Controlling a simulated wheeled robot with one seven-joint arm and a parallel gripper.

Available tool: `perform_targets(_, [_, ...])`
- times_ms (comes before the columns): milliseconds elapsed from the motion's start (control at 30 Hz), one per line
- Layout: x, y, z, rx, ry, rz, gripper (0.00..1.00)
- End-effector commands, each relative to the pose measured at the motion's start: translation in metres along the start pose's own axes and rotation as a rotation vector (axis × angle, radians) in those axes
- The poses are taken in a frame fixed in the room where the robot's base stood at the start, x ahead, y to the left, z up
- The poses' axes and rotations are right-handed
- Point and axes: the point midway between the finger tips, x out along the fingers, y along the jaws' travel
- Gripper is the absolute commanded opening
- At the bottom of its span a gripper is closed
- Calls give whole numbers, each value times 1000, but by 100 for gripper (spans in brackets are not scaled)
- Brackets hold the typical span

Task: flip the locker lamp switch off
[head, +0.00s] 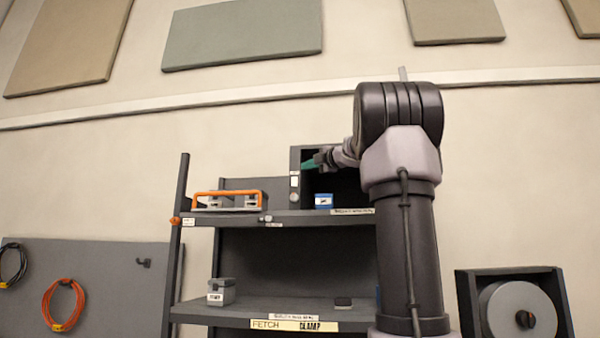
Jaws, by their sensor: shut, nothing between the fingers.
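A dark open-fronted locker (296,160) stands on the upper shelf, partly hidden behind my arm. On its left front edge is a small pale switch plate (294,182) with small light parts; it is too small to tell which way the switch is set. My gripper (312,163), with teal fingers, is at the locker's upper front, a little above and right of the switch plate. Its fingers are shut and hold nothing. I cannot tell whether they touch the locker. A blue box (324,201) sits at the bottom of the locker opening.
The shelf unit (345,220) also holds an orange-handled grey item (226,201) left of the locker. A grey block (221,292) and a small dark item (343,302) sit on the lower shelf. A reel in a dark frame (462,300) stands right of my arm.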

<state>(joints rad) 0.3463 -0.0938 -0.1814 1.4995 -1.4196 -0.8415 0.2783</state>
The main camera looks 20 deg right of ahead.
Motion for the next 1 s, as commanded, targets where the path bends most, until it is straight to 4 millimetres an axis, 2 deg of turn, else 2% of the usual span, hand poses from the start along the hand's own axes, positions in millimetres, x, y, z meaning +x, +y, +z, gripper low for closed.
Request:
perform_targets(100, [-17,3,0,1,0,0,0])
perform_targets(267, [-28,4,0,0,1,-1,0])
perform_targets(867, [-29,5,0,3,1,1,0])
perform_targets(1000, [-33,12,-6,101,-37,58,0])
